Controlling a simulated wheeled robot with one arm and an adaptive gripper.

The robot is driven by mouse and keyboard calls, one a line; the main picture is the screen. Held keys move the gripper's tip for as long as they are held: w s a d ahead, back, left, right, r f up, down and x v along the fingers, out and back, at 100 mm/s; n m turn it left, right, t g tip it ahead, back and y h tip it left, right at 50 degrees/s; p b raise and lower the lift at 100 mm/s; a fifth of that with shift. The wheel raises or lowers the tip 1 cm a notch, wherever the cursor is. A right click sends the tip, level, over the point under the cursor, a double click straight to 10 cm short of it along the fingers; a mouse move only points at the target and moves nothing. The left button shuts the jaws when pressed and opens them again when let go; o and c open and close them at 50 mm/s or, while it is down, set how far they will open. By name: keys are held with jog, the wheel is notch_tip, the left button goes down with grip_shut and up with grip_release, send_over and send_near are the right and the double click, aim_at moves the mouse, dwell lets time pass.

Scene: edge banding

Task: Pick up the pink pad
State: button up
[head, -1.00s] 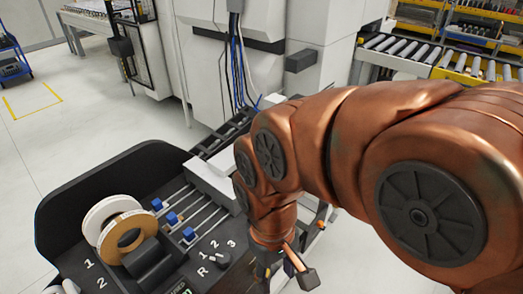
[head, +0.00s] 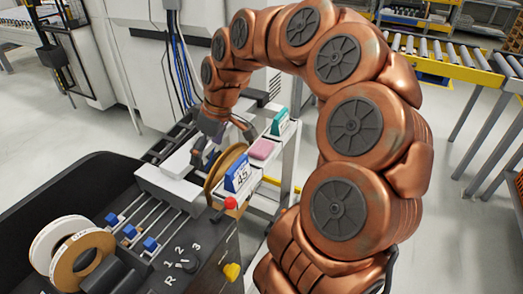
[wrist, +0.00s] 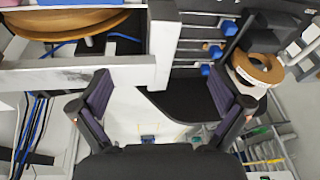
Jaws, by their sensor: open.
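The pink pad (head: 262,149) lies on a narrow light shelf, between a blue number block marked 45 (head: 238,177) and a teal block (head: 280,121). My gripper (head: 203,158) hangs to the left of the pad in the head view, beside a brown roll and apart from the pad. In the wrist view my gripper (wrist: 163,102) shows two spread fingers with nothing between them.
A large brown roll (head: 228,163) stands between my gripper and the shelf. A red button (head: 230,203) sits in front of the blue block. A control panel with blue sliders (head: 150,243) and banding rolls (head: 78,256) lies front left. A roller conveyor (head: 440,57) is at the back right.

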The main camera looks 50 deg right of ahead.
jog(key=w+d+f+t, duration=0.1)
jog(key=w+d, duration=0.1)
jog(key=d, duration=0.4)
jog(key=w+d+f, duration=0.1)
jog(key=d+f, duration=0.1)
jog(key=d, duration=0.4)
jog(key=m+h, duration=0.1)
send_near(262, 147)
jog(key=f, duration=0.2)
jog(key=shift+a+f+t, duration=0.1)
jog(key=shift+a+t, duration=0.1)
jog(key=shift+t, duration=0.1)
jog(key=shift+w+f, duration=0.1)
jog(key=shift+f, duration=0.25)
jog(key=shift+w+p+x, duration=0.2)
jog(key=shift+p+x, duration=1.05)
jog(key=shift+x, duration=2.05)
jog(key=shift+d, duration=0.1)
jog(key=shift+c, duration=0.2)
jog(key=c, duration=0.6)
jog(key=shift+o, duration=0.2)
jog(key=shift+r, duration=0.1)
